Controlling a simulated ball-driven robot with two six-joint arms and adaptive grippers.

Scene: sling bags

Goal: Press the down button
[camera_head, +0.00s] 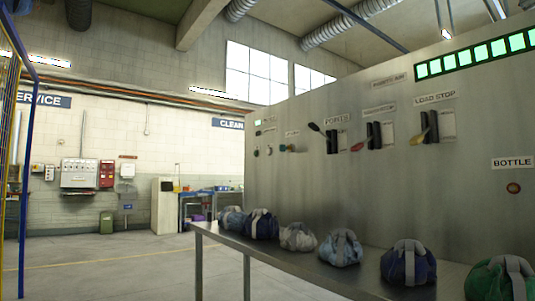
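The large grey control panel (330,190) fills the right side of the head view. Near its right edge a small round reddish button (513,188) sits below a label reading BOTTLE (512,162). Small knobs (289,148) sit at the panel's far left. I cannot make out any control marked down; the smaller labels are too small to read. Neither of my grippers is in view.
A metal table (222,235) runs along the panel's front, carrying several sling bags, including a dark blue one (409,263) and a green one (500,279). Open floor (110,262) lies to the left. A blue post (24,190) stands at the left edge.

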